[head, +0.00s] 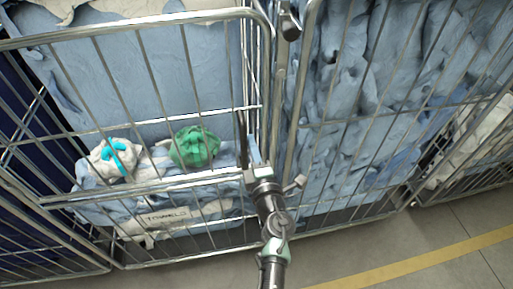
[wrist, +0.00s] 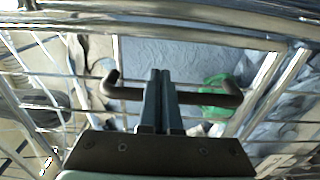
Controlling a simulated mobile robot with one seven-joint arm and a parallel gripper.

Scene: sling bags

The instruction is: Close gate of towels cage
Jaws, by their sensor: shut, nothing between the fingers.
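The towels cage is a metal wire cage with a label reading TOWELS (head: 167,217) low on its front. Its gate (head: 130,27) is a barred panel with a rounded tubular frame across the front; I cannot tell whether it is latched. My gripper (head: 242,115) is shut and empty near the gate's right side, with its fingers pointing up. In the wrist view my gripper (wrist: 160,75) has its fingers together below a chrome rail (wrist: 160,30). A dark bar with bent ends (wrist: 215,99) crosses at the fingers; whether they touch it is unclear.
A green bag (head: 195,147) and a white and cyan bag (head: 112,158) lie inside the cage. Another cage (head: 345,122) full of blue cloth stands to the right. Grey floor with a yellow line (head: 420,260) is open at the lower right.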

